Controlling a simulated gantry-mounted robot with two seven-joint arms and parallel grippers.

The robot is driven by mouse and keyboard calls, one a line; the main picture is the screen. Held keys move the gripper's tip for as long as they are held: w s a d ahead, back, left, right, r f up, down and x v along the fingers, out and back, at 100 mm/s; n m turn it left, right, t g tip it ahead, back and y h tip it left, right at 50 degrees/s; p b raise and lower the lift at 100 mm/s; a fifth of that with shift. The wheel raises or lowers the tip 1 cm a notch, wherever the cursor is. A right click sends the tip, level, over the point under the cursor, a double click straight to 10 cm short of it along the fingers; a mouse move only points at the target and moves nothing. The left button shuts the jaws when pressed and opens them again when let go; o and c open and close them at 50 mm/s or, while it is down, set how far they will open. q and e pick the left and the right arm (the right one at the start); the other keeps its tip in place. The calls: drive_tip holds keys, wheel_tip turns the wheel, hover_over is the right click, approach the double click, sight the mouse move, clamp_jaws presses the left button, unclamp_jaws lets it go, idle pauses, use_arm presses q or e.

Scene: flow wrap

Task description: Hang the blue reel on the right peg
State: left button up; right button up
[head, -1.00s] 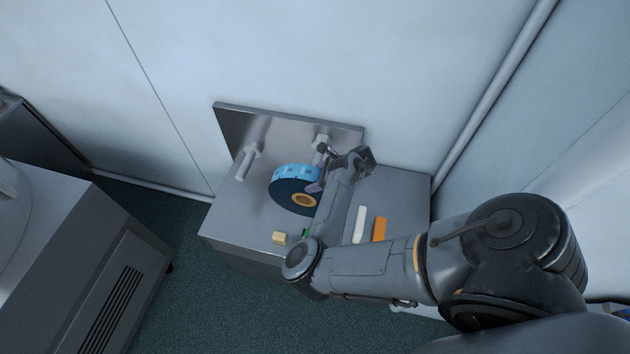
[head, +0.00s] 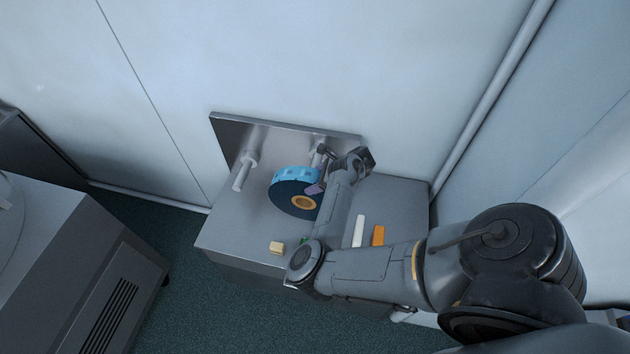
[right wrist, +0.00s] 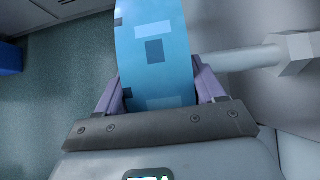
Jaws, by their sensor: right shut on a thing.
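The blue reel (head: 292,176) has a dark side face and an orange core ring (head: 304,203). It stands on edge above the grey bench, its orange core facing away from the back plate. My right gripper (right wrist: 160,90) is shut on its blue rim, one purple finger on each side. The right peg (right wrist: 240,59), a pale rod with a hexagonal collar, runs up to the plate-side finger in the right wrist view. In the head view this peg (head: 318,154) is mostly hidden by my gripper and the reel. I cannot tell whether its tip is inside the core. My left gripper is out of view.
The left peg (head: 243,172) on the back plate (head: 230,130) is empty. A yellow block (head: 277,247), a white bar (head: 359,231), an orange bar (head: 377,236) and a partly hidden green piece lie on the bench (head: 232,228). A grey cabinet (head: 85,265) stands at the left.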

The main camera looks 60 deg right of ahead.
sight(318, 172)
drive_tip(key=shift+w+d, duration=0.1)
drive_tip(key=shift+d, duration=0.05)
drive_tip(key=shift+w+d+r, duration=0.1)
drive_tip(key=shift+w+d, duration=0.1)
drive_tip(key=shift+d, duration=0.55)
drive_tip(key=shift+w+d, duration=0.15)
drive_tip(key=shift+d, duration=0.55)
drive_tip(key=shift+d, duration=0.15)
drive_tip(key=shift+w+d+b, duration=0.2)
drive_tip(key=shift+d+b, duration=0.05)
drive_tip(key=shift+d, duration=0.45)
drive_tip(key=shift+w+d+b, duration=0.15)
drive_tip(key=shift+d+b, duration=0.1)
drive_tip(key=shift+d, duration=0.4)
